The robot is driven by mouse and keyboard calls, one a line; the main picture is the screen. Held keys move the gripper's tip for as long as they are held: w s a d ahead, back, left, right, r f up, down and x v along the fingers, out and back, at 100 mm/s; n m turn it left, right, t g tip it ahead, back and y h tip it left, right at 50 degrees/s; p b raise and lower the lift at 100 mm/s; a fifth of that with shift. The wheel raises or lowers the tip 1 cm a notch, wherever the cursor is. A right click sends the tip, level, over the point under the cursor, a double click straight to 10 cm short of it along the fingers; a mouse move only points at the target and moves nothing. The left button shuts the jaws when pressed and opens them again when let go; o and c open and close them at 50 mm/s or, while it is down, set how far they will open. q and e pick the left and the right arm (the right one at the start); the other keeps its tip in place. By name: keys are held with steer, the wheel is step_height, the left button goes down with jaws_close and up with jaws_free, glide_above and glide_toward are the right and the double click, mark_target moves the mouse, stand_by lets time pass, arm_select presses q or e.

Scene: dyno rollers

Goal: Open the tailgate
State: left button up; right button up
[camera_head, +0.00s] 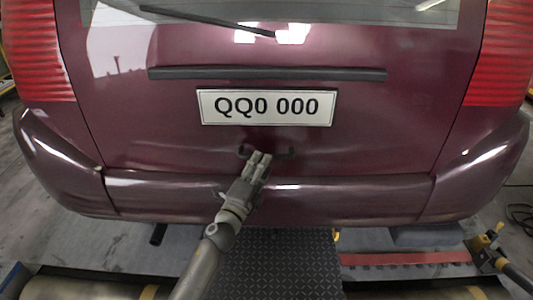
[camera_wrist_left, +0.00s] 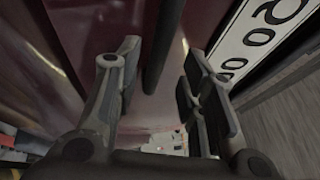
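The dark red tailgate (camera_head: 170,115) of a car fills the middle of the head view and looks closed above the bumper. A small dark handle (camera_head: 288,153) sits on it below the number plate. My left gripper (camera_head: 258,162) is in front of this handle and hides its middle. In the left wrist view the left gripper (camera_wrist_left: 160,85) has its fingers spread apart. A dark bar, seemingly the handle (camera_wrist_left: 162,45), shows in the gap between them; I cannot tell whether either finger touches it.
The number plate (camera_head: 267,107) and a dark trim strip (camera_head: 265,73) lie above the handle. The bumper (camera_head: 330,200) juts out below it. A dark textured plate (camera_head: 290,260) lies on the floor below, with a yellow fixture (camera_head: 487,243) at the right.

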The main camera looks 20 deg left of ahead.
arm_select(q)
steer(key=x, duration=0.3)
steer(key=shift+w, duration=0.25)
steer(key=shift+w+r, duration=0.15)
steer(key=shift+w, duration=0.25)
arm_select(e)
steer(key=shift+w+r, duration=0.1)
steer(key=shift+r, duration=0.7)
arm_select(q)
jaws_close()
